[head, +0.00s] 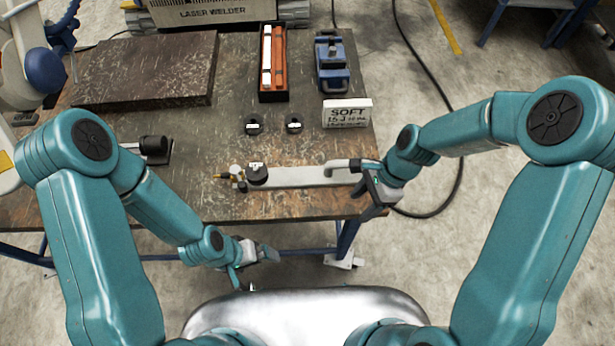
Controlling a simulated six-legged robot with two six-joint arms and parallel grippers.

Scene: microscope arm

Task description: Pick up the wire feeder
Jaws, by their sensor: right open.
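A long pale bar (300,177) lies near the front edge of the table, with brass fittings and a black round knob at its left end and a grey bent handle at its right end. It appears to be the wire feeder. My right gripper (371,184) is open at the right end of the bar, close by the handle. Whether its fingers touch the handle cannot be told. My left gripper (256,262) is in front of the table's front edge, below the bar in the picture, and holds nothing that I can see. Its jaw opening is unclear.
A laser welder (210,12) stands behind.

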